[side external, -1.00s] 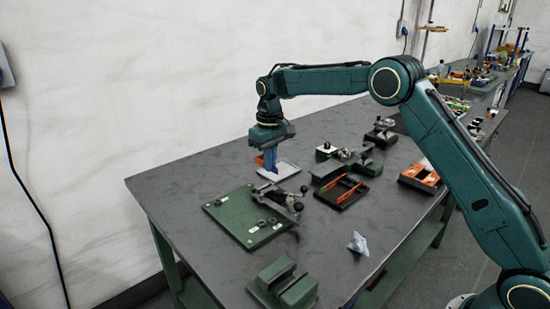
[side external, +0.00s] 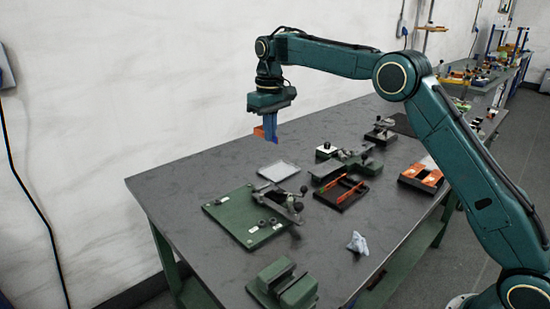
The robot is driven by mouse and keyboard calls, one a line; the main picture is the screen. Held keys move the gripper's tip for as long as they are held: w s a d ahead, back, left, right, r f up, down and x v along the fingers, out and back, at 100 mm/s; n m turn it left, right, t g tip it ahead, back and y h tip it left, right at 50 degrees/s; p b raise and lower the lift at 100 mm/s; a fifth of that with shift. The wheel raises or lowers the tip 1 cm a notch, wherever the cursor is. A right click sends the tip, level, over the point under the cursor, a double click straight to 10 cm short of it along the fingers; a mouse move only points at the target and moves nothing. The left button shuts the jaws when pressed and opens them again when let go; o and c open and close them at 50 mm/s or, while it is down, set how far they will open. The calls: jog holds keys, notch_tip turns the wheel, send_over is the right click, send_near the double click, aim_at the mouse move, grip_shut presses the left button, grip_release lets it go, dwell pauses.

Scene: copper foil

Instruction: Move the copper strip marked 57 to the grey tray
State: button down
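My gripper (side external: 270,138), with blue fingers pointing down, is above the far left part of the bench. It is shut on an orange copper strip (side external: 259,131), which sticks out to the left of the fingers. No number can be read on it, so I cannot tell whether it is the one marked 57. The grey tray (side external: 278,170) lies flat on the bench below the gripper, with clear space between them. No strip is seen on the tray.
A black holder (side external: 349,200) with orange strips stands right of the tray, near an orange-and-black box (side external: 421,178). A green plate with a clamp (side external: 247,222) lies in front of the tray. A green block (side external: 283,287) and crumpled cloth (side external: 357,243) are nearer.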

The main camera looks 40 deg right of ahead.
dwell(0.4)
jog(key=shift+s+f, duration=0.7)
jog(key=shift+f, duration=0.15)
jog(key=s+f, duration=1)
jog(key=s, duration=0.4)
jog(key=shift+s+f+m, duration=0.2)
jog(key=shift+s+m, duration=0.2)
jog(key=shift+w+a, duration=0.1)
jog(key=shift+n, duration=0.3)
jog(key=w+r, duration=0.3)
jog(key=w, duration=0.2)
jog(key=w+r, duration=0.7)
jog(key=w, duration=0.2)
jog(key=shift+w+r, duration=0.15)
jog(key=shift+w, duration=0.2)
jog(key=shift+w+r, duration=0.65)
jog(key=shift+r, duration=0.25)
